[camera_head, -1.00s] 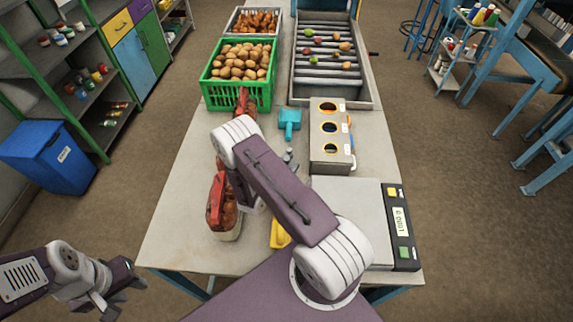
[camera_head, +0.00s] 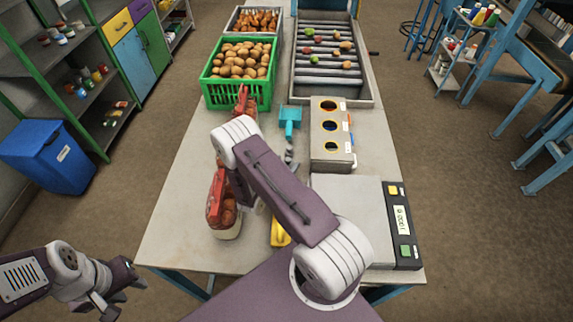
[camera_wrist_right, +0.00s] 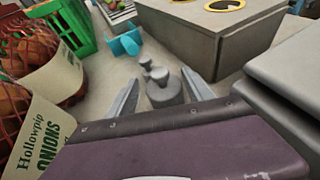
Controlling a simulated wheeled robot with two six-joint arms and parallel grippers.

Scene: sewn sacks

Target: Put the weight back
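Two grey metal weights with knobs stand close together on the table. In the right wrist view the nearer, larger weight (camera_wrist_right: 164,90) shows between the fingers of my right gripper (camera_wrist_right: 160,92), and the smaller weight (camera_wrist_right: 146,65) is just behind it. The fingers are apart, with a visible gap on each side of the nearer weight. In the head view the weights (camera_head: 289,154) are partly hidden by my right arm, and the right gripper is mostly hidden too. My left gripper (camera_head: 122,288) is open and empty, off the table's front left corner.
A scale (camera_head: 350,215) is at right and a grey box with three holes (camera_head: 328,145) behind it. A teal scoop (camera_head: 290,118) lies near the green potato crate (camera_head: 240,96). Net sacks (camera_wrist_right: 40,120) stand left of the right gripper. A yellow object (camera_head: 279,233) lies in front.

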